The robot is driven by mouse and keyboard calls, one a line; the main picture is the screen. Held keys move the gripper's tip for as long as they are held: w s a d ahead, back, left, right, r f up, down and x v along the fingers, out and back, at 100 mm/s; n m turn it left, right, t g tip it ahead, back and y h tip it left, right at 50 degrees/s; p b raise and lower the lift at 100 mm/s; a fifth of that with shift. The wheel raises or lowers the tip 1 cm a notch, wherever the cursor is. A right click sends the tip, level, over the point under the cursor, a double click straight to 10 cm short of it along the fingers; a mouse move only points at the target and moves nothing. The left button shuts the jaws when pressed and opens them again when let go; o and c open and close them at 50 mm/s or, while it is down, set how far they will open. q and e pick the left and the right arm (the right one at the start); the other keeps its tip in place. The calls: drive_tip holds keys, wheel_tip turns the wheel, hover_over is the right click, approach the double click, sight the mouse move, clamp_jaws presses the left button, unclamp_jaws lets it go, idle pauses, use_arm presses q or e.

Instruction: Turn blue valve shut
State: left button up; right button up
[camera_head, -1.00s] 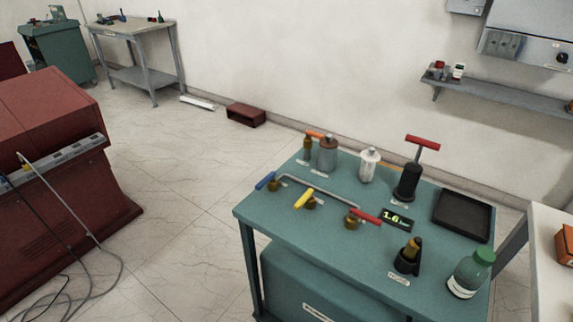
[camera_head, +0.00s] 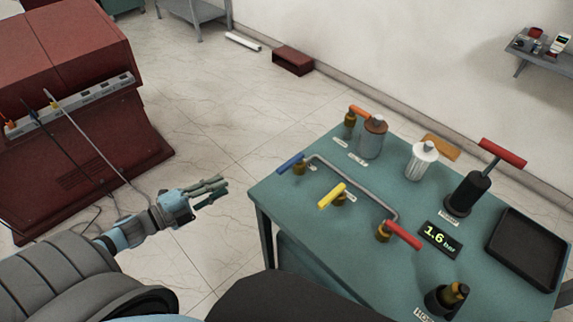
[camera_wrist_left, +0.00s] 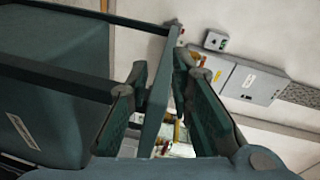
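The blue valve handle (camera_head: 291,163) sits on a brass valve body at the left corner of the teal table (camera_head: 290,210), with its bar pointing out over the left edge. A grey pipe (camera_head: 352,185) runs from this corner towards the red valve handle (camera_head: 403,235). A yellow valve handle (camera_head: 332,195) stands between them. My left gripper (camera_head: 224,186) is open and empty, left of the table and apart from the blue handle. In the left wrist view its two fingers (camera_wrist_left: 158,85) are spread, with a teal table leg showing beyond them. My right gripper is not in view.
A gauge display (camera_head: 440,238) reads 1.6 bar. An orange-handled valve (camera_head: 354,115), canister (camera_head: 373,138), white bottle (camera_head: 422,160), red-handled pump (camera_head: 470,190) and black tray (camera_head: 528,246) stand on the table. A red cabinet (camera_head: 80,110) is at left.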

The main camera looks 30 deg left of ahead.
sight(278, 169)
use_arm(q)
drive_tip(key=w+d+r+m+h, duration=0.1)
drive_tip(key=d+r+m, duration=0.1)
drive_tip(key=d, duration=0.1)
drive_tip(key=w+d+r+m+g+h+b, duration=0.1)
drive_tip(key=d+r+m+h, duration=0.1)
drive_tip(key=d, duration=0.1)
drive_tip(key=w+d+r+m+h+b, duration=0.1)
drive_tip(key=d+r+m+h, duration=0.1)
drive_tip(key=d+r, duration=0.1)
drive_tip(key=shift+w+d+r+g, duration=0.1)
drive_tip(key=shift+w+d+g, duration=0.05)
drive_tip(key=shift+d+g, duration=0.15)
drive_tip(key=x, duration=0.8)
drive_tip(key=shift+w+d+r, duration=0.1)
drive_tip(key=shift+w+d, duration=0.15)
drive_tip(key=shift+d, duration=0.05)
clamp_jaws()
